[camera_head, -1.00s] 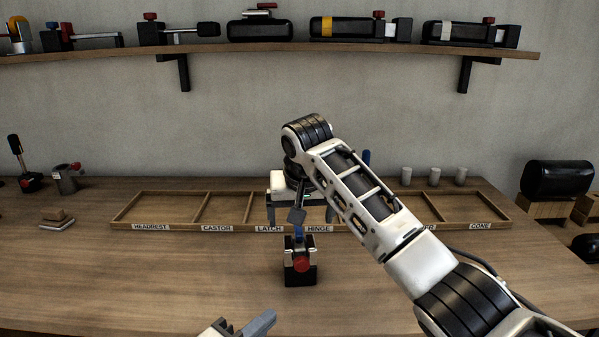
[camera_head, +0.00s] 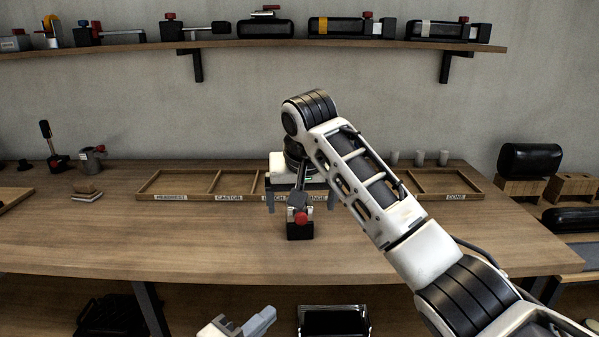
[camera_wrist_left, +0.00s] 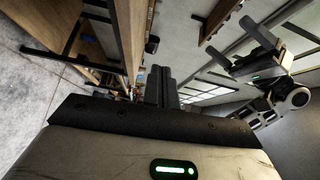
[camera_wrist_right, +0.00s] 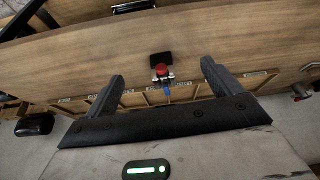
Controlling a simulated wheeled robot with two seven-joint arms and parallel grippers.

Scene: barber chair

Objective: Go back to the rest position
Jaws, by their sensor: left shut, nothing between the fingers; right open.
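My left gripper (camera_head: 262,320) shows at the bottom of the head view, below the table's front edge. Its fingers are together and empty in the left wrist view (camera_wrist_left: 162,86). My right arm reaches in from the right. My right gripper (camera_head: 300,200) is partly hidden behind its own wrist. In the right wrist view my right gripper (camera_wrist_right: 160,84) is open, with its fingers wide apart and nothing held. A black block with a red knob (camera_head: 299,226) stands on the table beneath it in the picture. The same block (camera_wrist_right: 161,70) shows between and beyond the fingers.
The wooden table (camera_head: 130,240) has a labelled divided tray (camera_head: 152,184) at its back. A dark lever (camera_head: 52,150) and a grey cup (camera_head: 90,158) stand at the left. A shelf (camera_head: 250,44) with clamps runs above. A black roll (camera_head: 530,158) sits at the right.

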